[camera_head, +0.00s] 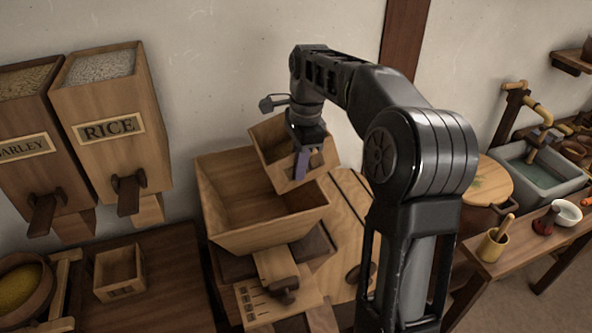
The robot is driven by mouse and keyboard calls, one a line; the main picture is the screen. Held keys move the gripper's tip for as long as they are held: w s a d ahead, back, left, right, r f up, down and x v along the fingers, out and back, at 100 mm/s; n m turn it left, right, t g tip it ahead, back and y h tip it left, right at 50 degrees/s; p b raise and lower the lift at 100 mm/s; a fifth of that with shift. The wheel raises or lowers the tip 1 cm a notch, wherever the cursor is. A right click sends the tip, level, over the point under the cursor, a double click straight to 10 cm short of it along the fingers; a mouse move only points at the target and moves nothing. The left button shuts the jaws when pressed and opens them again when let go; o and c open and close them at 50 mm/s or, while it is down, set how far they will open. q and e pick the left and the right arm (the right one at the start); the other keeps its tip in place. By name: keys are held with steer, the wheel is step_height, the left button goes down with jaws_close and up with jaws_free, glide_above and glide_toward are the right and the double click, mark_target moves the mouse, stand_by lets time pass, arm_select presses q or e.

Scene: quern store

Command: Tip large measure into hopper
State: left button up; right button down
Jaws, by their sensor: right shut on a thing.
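The hopper (262,236) is a wide, open-topped wooden funnel box in the middle of the view, standing on a dark base. My right gripper (301,163) is shut on the large measure (268,136), a square wooden box. The measure is held tilted above the hopper's back right rim, with its open side turned partly towards the hopper. The gripper hides part of the measure's front wall. I see no grain in the hopper or falling from the measure. The measure's inside is only partly visible. My left gripper is not in view.
A rice bin (115,165) and a barley bin (22,165) hang on the wall at left. A smaller wooden measure (120,272) stands on the dark counter below. A round lid (487,183) and a sink (545,172) are at right.

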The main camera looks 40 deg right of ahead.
steer(key=shift+r+h, duration=0.3)
steer(key=shift+h, duration=0.4)
steer(key=g+h, duration=0.2)
steer(key=h, duration=0.2)
steer(key=shift+r+h, duration=0.15)
steer(key=shift+h, duration=0.15)
steer(key=h, duration=0.1)
steer(key=a+g+h, duration=0.1)
steer(key=h, duration=0.3)
steer(key=shift+w+a, duration=0.3)
steer(key=shift+f+g+h, duration=0.25)
steer(key=shift+g+h, duration=0.15)
steer(key=shift+h, duration=0.1)
steer(key=shift+r, duration=4)
